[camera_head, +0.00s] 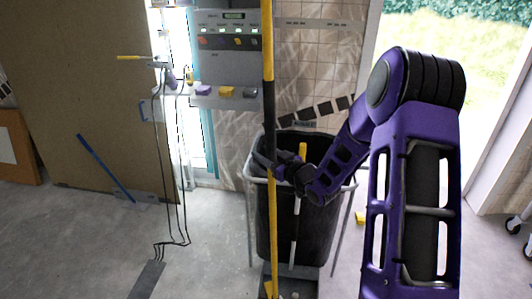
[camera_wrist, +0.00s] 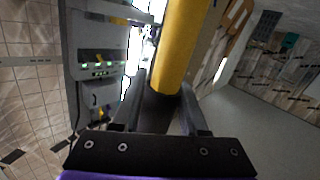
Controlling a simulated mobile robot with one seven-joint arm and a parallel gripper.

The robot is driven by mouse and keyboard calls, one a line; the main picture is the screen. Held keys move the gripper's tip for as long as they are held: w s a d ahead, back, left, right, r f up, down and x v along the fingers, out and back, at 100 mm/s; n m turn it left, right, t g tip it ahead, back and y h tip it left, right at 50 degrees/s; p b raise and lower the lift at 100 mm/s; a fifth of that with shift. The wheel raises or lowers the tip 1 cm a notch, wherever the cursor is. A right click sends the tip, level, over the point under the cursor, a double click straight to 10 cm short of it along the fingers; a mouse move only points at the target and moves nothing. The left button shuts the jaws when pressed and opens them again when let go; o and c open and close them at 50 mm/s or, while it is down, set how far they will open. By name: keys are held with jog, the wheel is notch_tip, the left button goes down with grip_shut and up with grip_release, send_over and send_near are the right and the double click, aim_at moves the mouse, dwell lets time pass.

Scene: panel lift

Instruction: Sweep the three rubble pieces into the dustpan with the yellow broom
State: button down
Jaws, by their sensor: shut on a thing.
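The yellow broom (camera_head: 273,215) stands nearly upright in the head view, its long handle running from the top edge to the bottom edge, with a black section in the middle. My gripper (camera_head: 272,168) is shut around this handle; the wrist view shows its fingers (camera_wrist: 167,103) on either side of the broom's pole (camera_wrist: 182,45). What seems to be the dustpan (camera_head: 302,273) is a dark pan on the floor at the bottom, with a long upright handle (camera_head: 297,215). Small pale bits at the bottom edge may be rubble; I cannot count them. The broom's lower end is partly cut off.
A black bin (camera_head: 325,215) in a metal frame stands behind the broom. A small yellow piece (camera_head: 360,218) lies right of it. A panel with buttons (camera_head: 228,42) and a shelf is behind. A blue stick (camera_head: 105,167) leans at left.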

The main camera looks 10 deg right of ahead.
jog(key=s+a+r, duration=0.2)
jog(key=s+r, duration=0.1)
jog(key=s, duration=0.4)
jog(key=shift+s+a, duration=0.3)
jog(key=shift+s, duration=0.1)
dwell(0.5)
